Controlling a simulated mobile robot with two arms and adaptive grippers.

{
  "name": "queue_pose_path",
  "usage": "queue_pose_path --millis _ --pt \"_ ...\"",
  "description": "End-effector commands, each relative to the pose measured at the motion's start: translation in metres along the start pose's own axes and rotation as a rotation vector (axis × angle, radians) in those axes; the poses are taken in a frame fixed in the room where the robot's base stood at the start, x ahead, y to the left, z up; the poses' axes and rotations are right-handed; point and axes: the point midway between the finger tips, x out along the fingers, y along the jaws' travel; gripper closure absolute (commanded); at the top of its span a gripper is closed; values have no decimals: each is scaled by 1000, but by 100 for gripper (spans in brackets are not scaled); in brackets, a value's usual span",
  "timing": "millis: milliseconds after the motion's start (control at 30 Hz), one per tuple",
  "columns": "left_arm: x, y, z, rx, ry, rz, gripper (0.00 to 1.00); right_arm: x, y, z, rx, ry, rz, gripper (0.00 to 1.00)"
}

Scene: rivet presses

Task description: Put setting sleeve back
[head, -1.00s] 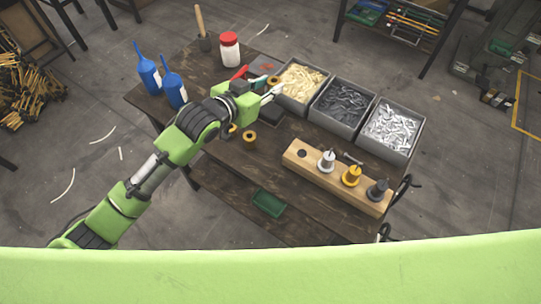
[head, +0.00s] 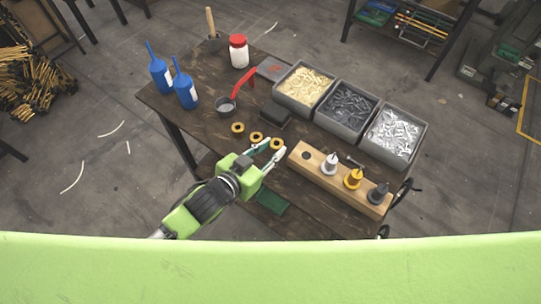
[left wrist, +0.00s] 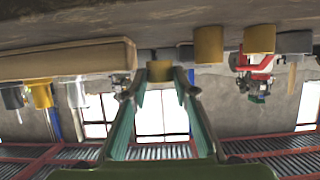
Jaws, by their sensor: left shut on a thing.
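My left gripper (head: 274,148) is shut on a brass sleeve (head: 277,144), a short ring-like piece held between the fingertips. The held sleeve also shows between the tips in the left wrist view (left wrist: 160,71). Two similar brass pieces, one nearer (head: 256,137) and one farther left (head: 237,127), stand on the dark table beside it. A wooden block (head: 310,172) lies just right of the gripper. My right gripper is not in view.
Grey bins of cream (head: 305,84), dark (head: 348,104) and silver parts (head: 394,134) stand behind the block. A black box (head: 275,115), a red-handled tool (head: 245,86), a grey cup (head: 225,105), blue bottles (head: 185,92) and a red-lidded jar (head: 238,52) occupy the back left.

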Motion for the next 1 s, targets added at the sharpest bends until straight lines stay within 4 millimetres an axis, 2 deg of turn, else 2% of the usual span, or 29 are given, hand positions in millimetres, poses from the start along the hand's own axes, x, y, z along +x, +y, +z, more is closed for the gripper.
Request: queue_pose_path --millis 100,200,467,500,867,1000 --pt "3 2 19 -2 -3 0 100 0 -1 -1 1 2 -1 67" --pt "8 3 30 -1 -1 0 100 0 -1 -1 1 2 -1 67" --pt "10 3 34 -1 1 1 100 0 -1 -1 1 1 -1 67" --pt "10 3 35 -1 -2 1 69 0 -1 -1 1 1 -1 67" --pt "9 2 35 -1 -2 1 67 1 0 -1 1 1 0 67" --pt "-2 2 36 0 -4 0 67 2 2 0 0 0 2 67"
